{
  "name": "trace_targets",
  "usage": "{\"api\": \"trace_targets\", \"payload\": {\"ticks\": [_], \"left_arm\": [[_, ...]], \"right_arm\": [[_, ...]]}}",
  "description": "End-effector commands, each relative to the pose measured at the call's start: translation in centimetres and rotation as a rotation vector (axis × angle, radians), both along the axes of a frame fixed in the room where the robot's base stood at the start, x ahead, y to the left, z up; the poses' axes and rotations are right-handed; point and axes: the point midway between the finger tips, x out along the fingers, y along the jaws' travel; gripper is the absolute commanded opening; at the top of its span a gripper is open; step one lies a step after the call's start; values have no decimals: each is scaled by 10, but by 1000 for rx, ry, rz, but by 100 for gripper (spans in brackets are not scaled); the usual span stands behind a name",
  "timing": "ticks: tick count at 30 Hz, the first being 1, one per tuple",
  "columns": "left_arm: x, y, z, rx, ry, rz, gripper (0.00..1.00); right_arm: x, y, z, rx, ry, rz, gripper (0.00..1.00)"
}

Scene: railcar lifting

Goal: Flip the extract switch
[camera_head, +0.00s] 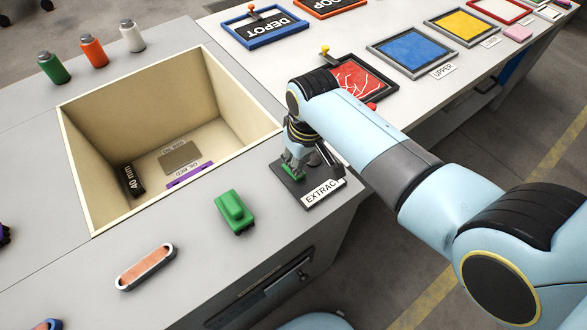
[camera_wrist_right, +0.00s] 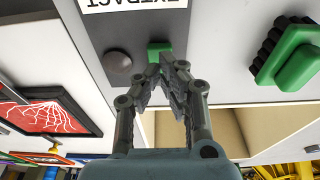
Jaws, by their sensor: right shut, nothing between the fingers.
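The extract switch is a dark plate (camera_head: 290,190) with a white EXTRACT label (camera_head: 323,192), at the work surface's right edge beside the open bin. A small green part (camera_head: 291,172) on the plate shows at my right gripper's tips, and in the wrist view the green part (camera_wrist_right: 158,48) is partly behind the fingers. A round grey knob (camera_wrist_right: 117,62) is on the plate to the left of the fingers there. My right gripper (camera_head: 291,163) is shut with nothing held, pointing down over the plate. I cannot tell whether it touches the green part. My left gripper is out of view.
A deep cream bin (camera_head: 85,180) is left of the switch. Framed red (camera_head: 358,80) and blue (camera_head: 412,52) panels lie farther back.

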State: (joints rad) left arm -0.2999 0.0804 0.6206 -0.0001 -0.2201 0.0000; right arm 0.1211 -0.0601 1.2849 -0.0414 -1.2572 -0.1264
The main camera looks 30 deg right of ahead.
Motion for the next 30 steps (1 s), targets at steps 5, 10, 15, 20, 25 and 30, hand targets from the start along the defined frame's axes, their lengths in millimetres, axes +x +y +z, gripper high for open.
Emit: {"api": "trace_targets", "payload": {"ticks": [5, 10, 15, 20, 25, 30], "left_arm": [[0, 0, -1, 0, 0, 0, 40], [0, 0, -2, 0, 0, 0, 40], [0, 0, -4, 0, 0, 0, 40], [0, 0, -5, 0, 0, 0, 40], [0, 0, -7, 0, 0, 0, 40], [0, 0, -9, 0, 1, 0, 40]], "right_arm": [[0, 0, -1, 0, 0, 0, 0], [0, 0, -3, 0, 0, 0, 0], [0, 0, -6, 0, -1, 0, 0], [0, 0, -8, 0, -1, 0, 0], [0, 0, -11, 0, 0, 0, 0], [0, 0, -13, 0, 0, 0, 0]]}}
